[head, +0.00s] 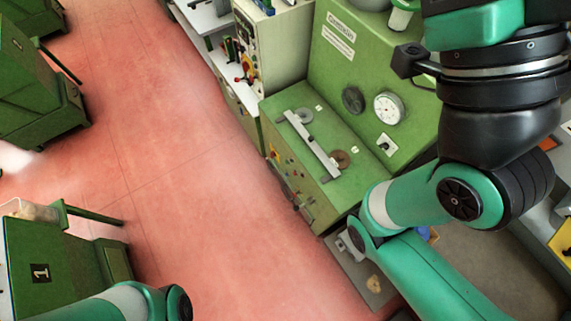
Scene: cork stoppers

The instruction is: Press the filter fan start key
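I cannot pick out which control is the filter fan start key; no readable label for it shows. A cream control cabinet (281,40) at the top carries a panel with a red-and-yellow switch (245,74) and small buttons. A green machine (337,188) below it has several small controls (284,173) on its front face, too small to read. My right arm crosses the right side, in front of part of the green machine. Only a link of my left arm shows at the bottom left. Neither gripper's fingertips can be seen.
The green machine has a dial gauge (388,108), a black knob (353,99), a switch (387,144) and a metal bar (313,144) on top. The red floor (185,160) between is open.

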